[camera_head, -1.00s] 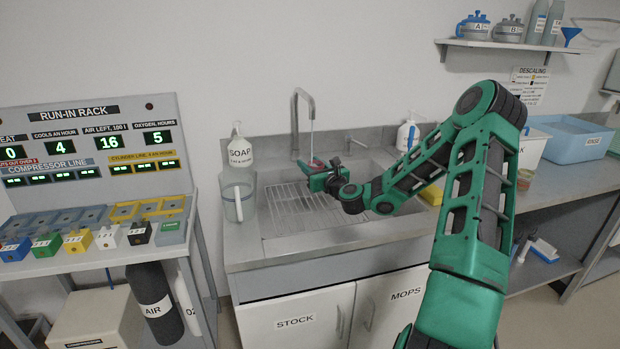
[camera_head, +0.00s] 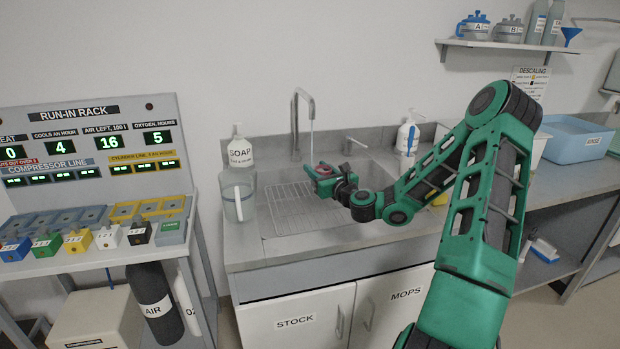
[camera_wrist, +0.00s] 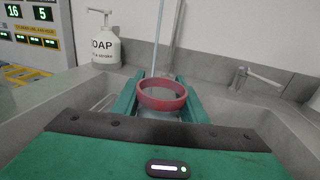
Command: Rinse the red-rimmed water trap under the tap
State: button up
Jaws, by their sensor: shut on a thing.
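The red-rimmed water trap (camera_wrist: 161,95) is between the fingers of my gripper (camera_wrist: 156,100) in the wrist view, its red rim facing up and its clear body partly hidden below. The tap (camera_head: 296,120) arches above the back of the sink. A thin stream of water (camera_head: 312,140) falls from its spout towards the trap. In the wrist view the stream (camera_wrist: 176,45) appears just behind the rim; I cannot tell whether it enters the trap.
The sink (camera_head: 375,171) has a wire rack (camera_head: 298,206) on its left. A soap bottle (camera_head: 239,152) and a clear jug (camera_head: 238,198) stand at its left edge. A tap lever (camera_head: 355,143) and a white dispenser (camera_head: 408,136) are behind and to the right.

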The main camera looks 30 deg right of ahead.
aim_at(324, 173)
jog(key=shift+s+d, duration=0.1)
jog(key=shift+s, duration=1.75)
jog(key=shift+r, duration=0.1)
jog(key=s+r, duration=0.4)
jog(key=s, duration=0.1)
jog(key=shift+d, duration=0.15)
dwell(0.3)
dwell(0.7)
